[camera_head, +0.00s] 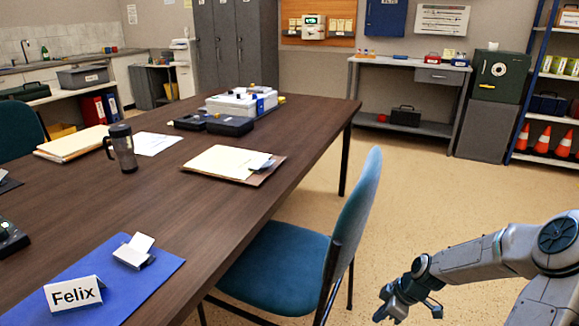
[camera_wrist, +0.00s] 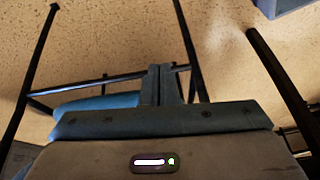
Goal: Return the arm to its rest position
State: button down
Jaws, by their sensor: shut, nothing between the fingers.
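My arm reaches in from the right edge in the head view, bent at the elbow. My gripper (camera_head: 408,300) hangs low over the tan floor, to the right of the blue chair (camera_head: 280,262). In the wrist view my gripper (camera_wrist: 161,70) shows its two fingers together at the centre, with nothing between them. Behind the fingers lie the speckled floor, dark chair legs and a piece of blue seat. The gripper looks apart from the chair in the head view.
A long brown table (camera_head: 185,195) fills the left, with a mug (camera_head: 122,148), a folder (camera_head: 228,162) and a blue mat (camera_head: 140,275) with a Felix name card (camera_head: 73,294). A green safe (camera_head: 500,77) and a shelf with orange cones (camera_head: 543,139) stand behind. Floor between is free.

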jog(key=s+a+r+m+h+p, duration=0.1)
jog(key=s+a+r+m+p, duration=0.2)
jog(key=r, duration=1.3)
jog(key=s+a+r+m+t+h+p, duration=0.1)
jog(key=s+r+m+p, duration=0.4)
jog(key=s+r+p, duration=0.5)
jog(key=s+a+r+m+h+p, duration=0.2)
jog(key=r+p, duration=0.9)
jog(key=r, duration=1.2)
jog(key=s+a+m, duration=0.2)
jog(key=s+a, duration=0.2)
jog(key=s, duration=0.1)
jog(key=shift+r+m+h, duration=0.25)
jog(key=shift+m+h, duration=0.05)
jog(key=shift+m, duration=0.1)
